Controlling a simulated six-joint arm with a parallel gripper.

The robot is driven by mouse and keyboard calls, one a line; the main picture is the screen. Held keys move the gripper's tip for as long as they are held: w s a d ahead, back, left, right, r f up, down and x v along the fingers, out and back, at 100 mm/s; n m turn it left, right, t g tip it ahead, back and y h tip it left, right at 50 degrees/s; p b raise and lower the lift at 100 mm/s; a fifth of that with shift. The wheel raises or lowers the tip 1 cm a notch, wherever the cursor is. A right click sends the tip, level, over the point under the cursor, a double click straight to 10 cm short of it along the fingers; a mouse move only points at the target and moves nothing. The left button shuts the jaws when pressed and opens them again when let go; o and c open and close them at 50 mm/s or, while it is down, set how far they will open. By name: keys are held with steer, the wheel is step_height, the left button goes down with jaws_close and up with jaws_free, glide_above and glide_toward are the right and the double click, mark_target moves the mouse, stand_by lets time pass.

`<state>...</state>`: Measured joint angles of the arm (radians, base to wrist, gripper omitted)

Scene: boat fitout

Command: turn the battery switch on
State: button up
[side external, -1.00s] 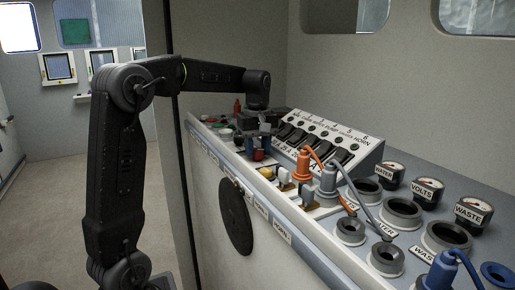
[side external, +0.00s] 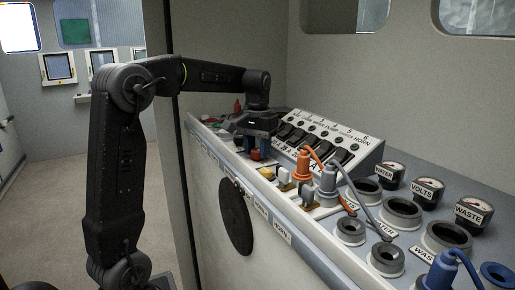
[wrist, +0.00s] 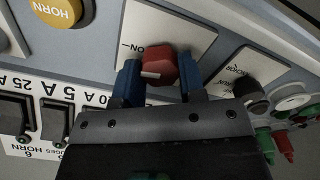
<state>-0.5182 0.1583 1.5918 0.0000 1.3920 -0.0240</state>
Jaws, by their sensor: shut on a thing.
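The battery switch is a red knob (wrist: 160,64) with a short white mark, on a pale plate (wrist: 196,37) lettered "ON", which reads upside down in the wrist view. The white mark lies nearly level there, on the knob's lower left. My gripper (wrist: 160,82) has blue fingertips on both sides of the knob and is shut on it. In the side view the gripper (side external: 257,148) is over the panel's near edge, with the red knob (side external: 256,155) showing below it. The knob's lower part is hidden by the gripper.
A sloped breaker panel (side external: 350,135) with black rockers stands right behind the gripper. Orange (side external: 304,167) and grey (side external: 328,180) plugs with cables stand to the right. A yellow horn button (wrist: 56,12) and a black selector knob (wrist: 251,95) flank the switch.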

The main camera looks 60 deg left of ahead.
mark_target(258, 149)
steer(key=shift+m, duration=0.8)
steer(key=o, duration=0.9)
step_height(258, 149, up, 14)
steer(key=shift+f, duration=0.1)
stand_by(0.5)
steer(key=s+d+f+m+t, duration=0.1)
steer(key=s+d+f+t, duration=0.2)
steer(key=d, duration=0.4)
steer(key=s+d+f+m, duration=0.2)
steer(key=s+d+f, duration=0.15)
steer(key=d, duration=0.25)
steer(key=s+d+f+t, duration=0.1)
steer(key=s+d+f, duration=0.1)
steer(key=s+f, duration=0.1)
steer(key=s+d+f+m, duration=0.1)
steer(key=s+d+f, duration=0.2)
steer(key=f, duration=0.1)
steer(key=s+d+f+t, duration=0.1)
steer(key=s+d+f, duration=0.1)
steer(key=s+f, duration=0.2)
steer(key=shift+s+d+m+t, duration=0.1)
steer(key=shift+d+m+t, duration=0.1)
steer(key=shift+m+t, duration=0.1)
